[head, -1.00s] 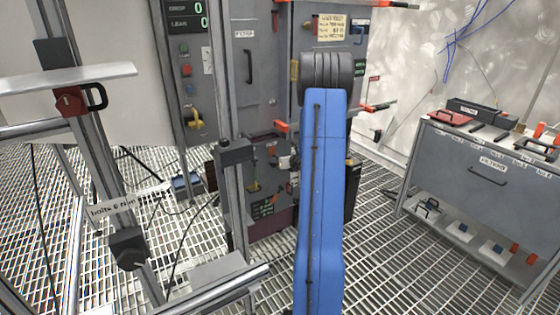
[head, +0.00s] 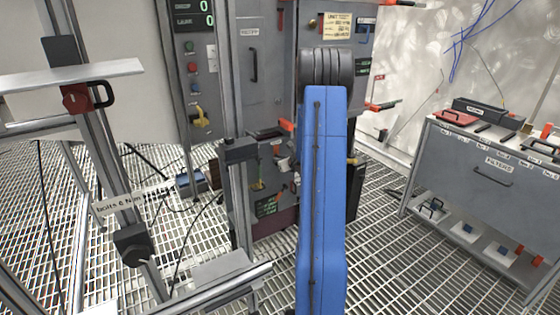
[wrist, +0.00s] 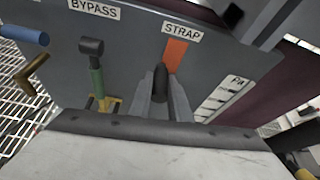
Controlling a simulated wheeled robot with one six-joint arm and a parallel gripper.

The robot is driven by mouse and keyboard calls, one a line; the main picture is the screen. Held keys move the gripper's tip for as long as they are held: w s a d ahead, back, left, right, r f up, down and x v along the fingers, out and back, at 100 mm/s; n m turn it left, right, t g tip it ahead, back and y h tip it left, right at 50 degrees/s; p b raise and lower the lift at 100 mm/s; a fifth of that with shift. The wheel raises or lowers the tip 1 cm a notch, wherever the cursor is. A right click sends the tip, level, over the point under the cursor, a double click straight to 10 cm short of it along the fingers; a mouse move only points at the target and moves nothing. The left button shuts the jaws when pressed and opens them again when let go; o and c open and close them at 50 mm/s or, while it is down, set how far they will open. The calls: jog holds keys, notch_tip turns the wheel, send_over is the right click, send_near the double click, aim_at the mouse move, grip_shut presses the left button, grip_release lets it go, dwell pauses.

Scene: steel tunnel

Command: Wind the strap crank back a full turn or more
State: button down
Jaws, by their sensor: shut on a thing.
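In the wrist view, my gripper (wrist: 162,95) is shut on a dark rounded knob, the handle of the strap crank (wrist: 160,73). The knob stands between the two grey fingers, just below the STRAP label (wrist: 182,33) and an orange strip (wrist: 175,55). The rest of the crank is hidden behind the fingers and the gripper body. In the head view, my blue arm hides most of the gripper and the crank at the lower grey cabinet (head: 268,150).
A blue-ended handle (wrist: 24,34) juts out at far left. A metal frame (head: 240,200) stands left of my arm, and a grey workbench (head: 480,170) stands at right. Open grating lies between.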

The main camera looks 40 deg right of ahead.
jog(key=c, duration=1.6)
grip_release()
jog(key=shift+c, duration=0.2)
jog(key=v, duration=1.7)
jog(key=shift+s, duration=0.15)
jog(key=shift+a, duration=0.1)
